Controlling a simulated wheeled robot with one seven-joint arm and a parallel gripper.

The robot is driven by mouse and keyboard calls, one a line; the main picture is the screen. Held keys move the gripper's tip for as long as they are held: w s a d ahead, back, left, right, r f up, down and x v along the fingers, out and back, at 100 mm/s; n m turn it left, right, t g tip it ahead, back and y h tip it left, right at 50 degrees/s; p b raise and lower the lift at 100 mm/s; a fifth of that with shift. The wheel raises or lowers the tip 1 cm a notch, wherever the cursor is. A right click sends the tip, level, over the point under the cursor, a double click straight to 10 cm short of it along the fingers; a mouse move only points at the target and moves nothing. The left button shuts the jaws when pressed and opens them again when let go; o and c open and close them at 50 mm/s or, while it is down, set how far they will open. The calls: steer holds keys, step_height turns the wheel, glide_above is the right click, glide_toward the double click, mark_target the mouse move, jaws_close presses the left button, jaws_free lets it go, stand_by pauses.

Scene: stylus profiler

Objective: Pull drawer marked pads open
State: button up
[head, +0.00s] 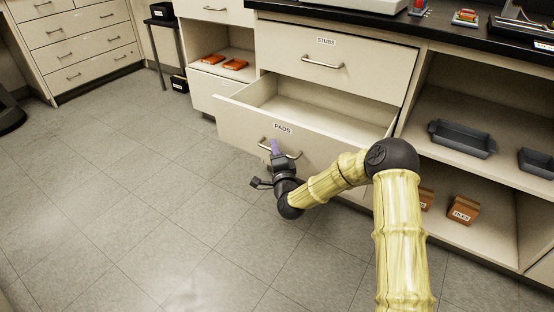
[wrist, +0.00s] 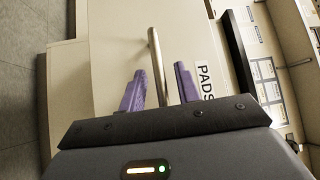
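The drawer marked PADS (head: 240,121) is pulled out from the cabinet, and its empty-looking inside shows in the head view. Its PADS label also shows in the wrist view (wrist: 205,82). Its metal bar handle (head: 292,155) is on the front, below the label. My gripper (head: 275,147) is at the left part of this handle. In the wrist view the purple fingers of my gripper (wrist: 160,76) stand apart on either side of the handle bar (wrist: 156,55), with a gap visible. Contact with the bar cannot be made out.
A shut drawer marked STUBS (head: 335,68) is above. Open shelves at the right hold a grey tray (head: 462,138) and a box marked TILES (head: 463,210). Orange items (head: 235,65) lie on a shelf at the left. The floor (head: 130,190) is clear.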

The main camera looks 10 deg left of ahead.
steer(key=p+v, duration=0.5)
steer(key=v, duration=1.2)
steer(key=shift+s, duration=0.2)
steer(key=s+d+r+n+g+h+p, duration=0.8)
steer(key=s+d+r+n+g, duration=0.5)
steer(key=s+d+r+g, duration=0.45)
step_height(320, 180, up, 38)
steer(key=d+t+y+p, duration=0.1)
steer(key=p, duration=3.7)
steer(key=shift+s+d+t, duration=0.2)
steer(key=shift+d+t, duration=0.15)
steer(key=shift+d, duration=0.05)
